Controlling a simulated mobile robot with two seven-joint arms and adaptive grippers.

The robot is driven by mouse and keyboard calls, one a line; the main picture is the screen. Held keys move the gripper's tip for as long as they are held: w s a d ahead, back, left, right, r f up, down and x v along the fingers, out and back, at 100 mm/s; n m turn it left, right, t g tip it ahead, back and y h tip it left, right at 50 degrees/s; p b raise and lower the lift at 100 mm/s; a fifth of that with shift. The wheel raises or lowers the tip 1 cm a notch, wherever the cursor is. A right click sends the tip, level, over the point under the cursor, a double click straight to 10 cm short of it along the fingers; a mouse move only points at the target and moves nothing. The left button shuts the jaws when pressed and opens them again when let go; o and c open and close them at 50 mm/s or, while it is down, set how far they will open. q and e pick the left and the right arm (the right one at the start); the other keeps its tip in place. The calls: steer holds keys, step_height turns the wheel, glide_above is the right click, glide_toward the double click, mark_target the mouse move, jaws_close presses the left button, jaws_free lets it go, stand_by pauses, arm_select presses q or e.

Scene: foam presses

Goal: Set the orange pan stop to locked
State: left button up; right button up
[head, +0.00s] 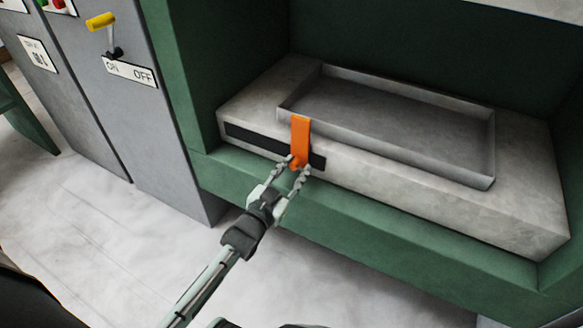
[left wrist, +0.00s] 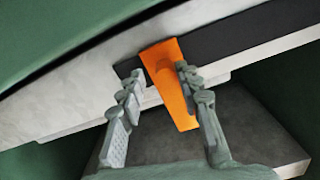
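The orange pan stop (head: 301,137) stands upright near the right end of a black strip on the front of the grey press bed. Its top reaches the near edge of the grey pan (head: 400,120). My left gripper (head: 296,167) is at the stop's lower end, fingers apart. In the left wrist view the stop (left wrist: 171,85) shows between the fingers of my left gripper (left wrist: 157,78). The right finger overlaps the stop's edge; I cannot tell whether it touches. A gap shows on the left finger's side. My right gripper is not in view.
The black strip (head: 255,138) runs left of the stop and is bare there. Green press walls (head: 185,75) enclose the bed. A grey cabinet on the left carries a yellow-handled lever (head: 101,21) above an ON/OFF plate (head: 130,71). The floor in front is clear.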

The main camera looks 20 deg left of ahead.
arm_select(q)
steer(key=shift+o, duration=0.4)
steer(key=shift+a, duration=0.1)
steer(key=shift+s, duration=0.35)
steer(key=s, duration=1.1)
steer(key=shift+s+a, duration=0.15)
steer(key=shift+a, duration=0.3)
steer(key=s+a+f+n+g+y+p, duration=0.15)
steer(key=s+f+g, duration=0.25)
steer(key=f+g, duration=0.45)
steer(key=s+f+g, duration=0.2)
steer(key=s+g, duration=0.1)
steer(key=s, duration=0.2)
steer(key=s+a+f+g+y, duration=0.1)
steer(key=s+f+g, duration=0.2)
steer(key=s, duration=0.3)
steer(key=shift+a+p, duration=0.25)
steer(key=shift+p, duration=0.05)
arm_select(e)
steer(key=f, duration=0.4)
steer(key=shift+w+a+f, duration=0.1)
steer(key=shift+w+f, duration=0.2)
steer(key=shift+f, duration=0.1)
arm_select(q)
steer(key=shift+g+y, duration=0.25)
